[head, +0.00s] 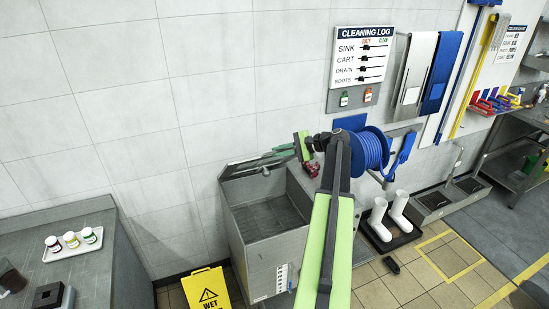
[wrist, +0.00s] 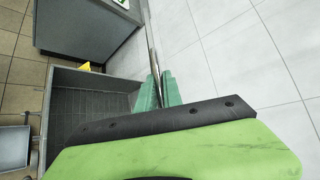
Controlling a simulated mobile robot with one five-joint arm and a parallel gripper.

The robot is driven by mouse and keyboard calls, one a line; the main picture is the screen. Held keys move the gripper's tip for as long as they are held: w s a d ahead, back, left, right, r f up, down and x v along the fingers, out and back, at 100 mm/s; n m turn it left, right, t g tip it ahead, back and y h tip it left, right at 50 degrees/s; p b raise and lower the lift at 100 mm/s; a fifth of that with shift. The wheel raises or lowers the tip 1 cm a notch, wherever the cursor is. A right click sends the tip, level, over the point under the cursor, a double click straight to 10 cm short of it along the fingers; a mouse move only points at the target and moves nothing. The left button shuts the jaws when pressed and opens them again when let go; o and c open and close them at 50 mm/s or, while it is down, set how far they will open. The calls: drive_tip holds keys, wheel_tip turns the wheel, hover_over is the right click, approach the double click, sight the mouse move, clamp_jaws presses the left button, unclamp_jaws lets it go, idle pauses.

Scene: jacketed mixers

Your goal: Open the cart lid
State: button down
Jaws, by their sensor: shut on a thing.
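The cart (head: 264,258) is a grey metal box against the tiled wall, and its inside is open to view. It also shows in the wrist view (wrist: 62,128). The cart lid (head: 241,168) is raised at the back of the cart, tilted up toward the wall. In the wrist view the lid (wrist: 151,45) shows nearly edge-on as a thin metal strip. My gripper (head: 282,151) is at the right end of the lid's upper edge. In the wrist view its teal fingers (wrist: 158,88) are shut on the lid, one on each side of the strip.
A yellow wet-floor sign (head: 207,288) stands left of the cart. A grey counter (head: 60,221) with a tray of jars (head: 74,257) is farther left. A blue hose reel (head: 370,150) hangs on the wall right of the lid. White boots (head: 398,210) stand right of the cart.

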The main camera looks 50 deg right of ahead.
drive_tip(key=w+r+p, duration=0.1)
drive_tip(key=w+d+r+p, duration=0.1)
drive_tip(key=w+r, duration=0.1)
drive_tip(key=w+d+r+p, duration=0.1)
drive_tip(key=r, duration=0.1)
drive_tip(key=shift+w+d+r, duration=0.1)
drive_tip(key=shift+w+d, duration=0.1)
drive_tip(key=shift+w, duration=0.2)
drive_tip(key=shift+w+r+p, duration=0.2)
drive_tip(key=shift+w+p, duration=0.25)
drive_tip(key=shift+w, duration=0.05)
drive_tip(key=c, duration=1.5)
unclamp_jaws()
drive_tip(key=shift+a, duration=0.1)
